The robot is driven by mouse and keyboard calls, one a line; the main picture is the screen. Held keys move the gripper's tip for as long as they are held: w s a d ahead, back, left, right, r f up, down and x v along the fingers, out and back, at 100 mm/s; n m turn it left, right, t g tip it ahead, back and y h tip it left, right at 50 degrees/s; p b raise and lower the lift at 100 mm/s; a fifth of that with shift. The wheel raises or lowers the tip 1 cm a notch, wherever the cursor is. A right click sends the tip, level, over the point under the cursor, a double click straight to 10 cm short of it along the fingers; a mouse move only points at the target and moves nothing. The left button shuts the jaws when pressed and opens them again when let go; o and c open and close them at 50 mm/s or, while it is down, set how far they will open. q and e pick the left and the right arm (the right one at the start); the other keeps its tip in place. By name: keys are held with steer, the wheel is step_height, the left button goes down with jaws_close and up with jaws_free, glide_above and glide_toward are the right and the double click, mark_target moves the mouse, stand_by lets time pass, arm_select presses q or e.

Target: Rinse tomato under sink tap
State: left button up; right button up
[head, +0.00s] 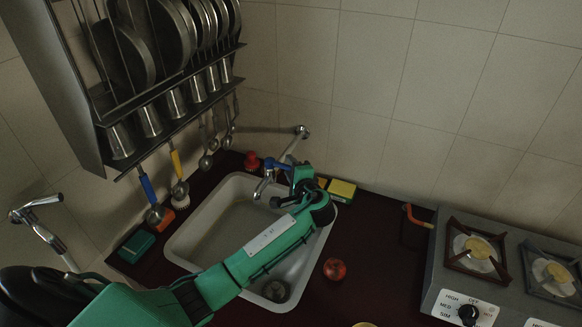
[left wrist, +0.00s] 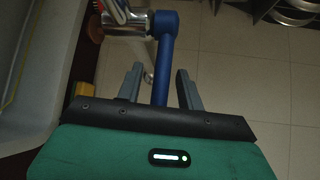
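The red tomato (head: 334,269) lies on the dark counter just right of the sink (head: 185,238). The metal tap (head: 288,146) comes from the back wall over the sink and has a blue lever (head: 272,163). My left gripper (head: 283,178) is at the tap, with its arm reaching across the sink. In the left wrist view, the blue lever (left wrist: 163,70) runs between the two grey fingers of my left gripper (left wrist: 160,85). The fingers are apart, with gaps beside the lever. My right gripper is not in view.
A gas stove (head: 490,265) stands at the right. A yellow-green sponge (head: 341,189) and a red item (head: 252,161) are behind the sink. A dish rack (head: 165,85) with hanging utensils is on the left wall. A drain (head: 275,290) shows in the sink.

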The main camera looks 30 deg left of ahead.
arm_select(q)
jaws_close()
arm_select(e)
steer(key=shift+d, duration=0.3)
arm_select(q)
steer(key=shift+s, duration=0.1)
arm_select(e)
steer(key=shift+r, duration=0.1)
arm_select(q)
steer(key=shift+s+m+t+h+p, duration=0.7)
steer(key=shift+m+t+h, duration=0.4)
steer(key=shift+m+h, duration=0.1)
steer(key=shift+s+a+m+t+h+p, duration=0.15)
steer(key=shift+s+m+t+h, duration=0.2)
steer(key=shift+m+h, duration=0.25)
steer(key=shift+s+m+t+h+p, duration=0.2)
steer(key=shift+m+t+h, duration=0.2)
steer(key=shift+h, duration=0.25)
steer(key=shift+s+a+m+t+h+p, duration=0.1)
steer(key=shift+s+m+t+h, duration=0.25)
steer(key=shift+m+h, duration=0.25)
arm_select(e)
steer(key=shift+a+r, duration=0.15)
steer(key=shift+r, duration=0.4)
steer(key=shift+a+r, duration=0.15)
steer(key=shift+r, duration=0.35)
arm_select(q)
steer(key=shift+w, duration=0.1)
